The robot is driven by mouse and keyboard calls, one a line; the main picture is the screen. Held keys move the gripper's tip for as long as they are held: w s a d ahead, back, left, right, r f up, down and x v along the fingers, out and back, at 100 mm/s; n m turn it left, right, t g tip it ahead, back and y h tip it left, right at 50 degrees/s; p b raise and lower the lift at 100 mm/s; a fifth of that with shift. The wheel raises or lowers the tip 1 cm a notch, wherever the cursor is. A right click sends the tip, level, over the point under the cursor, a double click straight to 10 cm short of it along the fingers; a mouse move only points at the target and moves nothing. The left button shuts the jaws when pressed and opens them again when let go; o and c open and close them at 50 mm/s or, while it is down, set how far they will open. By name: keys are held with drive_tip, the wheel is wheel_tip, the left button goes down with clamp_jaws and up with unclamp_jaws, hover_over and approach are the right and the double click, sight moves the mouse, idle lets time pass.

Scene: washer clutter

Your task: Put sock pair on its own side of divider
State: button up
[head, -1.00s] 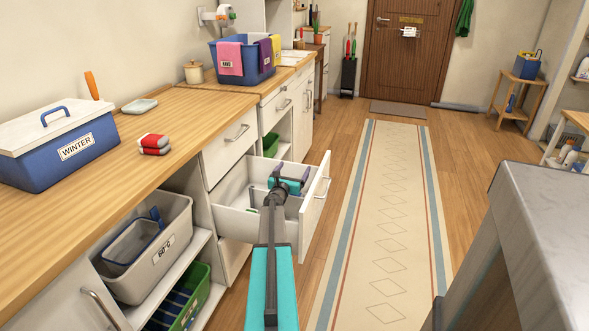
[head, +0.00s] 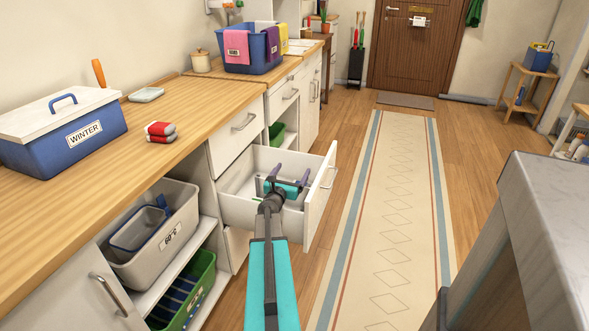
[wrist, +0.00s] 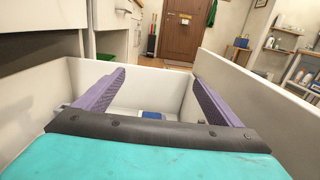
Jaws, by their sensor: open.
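A red, white and dark folded bundle (head: 160,132), which looks like a sock pair, lies on the wooden counter near its front edge. An open white drawer (head: 325,195) sticks out below the counter. My gripper (head: 289,172) is open inside the drawer space, its purple fingers apart and pointing away from me. In the wrist view the fingers (wrist: 160,80) have nothing between them. A small blue and white thing (wrist: 152,115) shows low beyond the gripper's dark edge, mostly hidden; I cannot tell what it is. I cannot make out a divider, as my arm covers part of the drawer.
A blue WINTER box (head: 62,140) stands on the counter left of the bundle. A blue tub with cloths (head: 262,55) stands farther back. A grey 60° basket (head: 150,250) and green crate (head: 190,290) sit on shelves below. A grey-topped unit (head: 560,200) stands right; the rug (head: 395,200) is clear.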

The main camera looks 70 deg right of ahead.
drive_tip(key=shift+a, duration=0.95)
drive_tip(key=shift+r, duration=0.2)
idle(0.4)
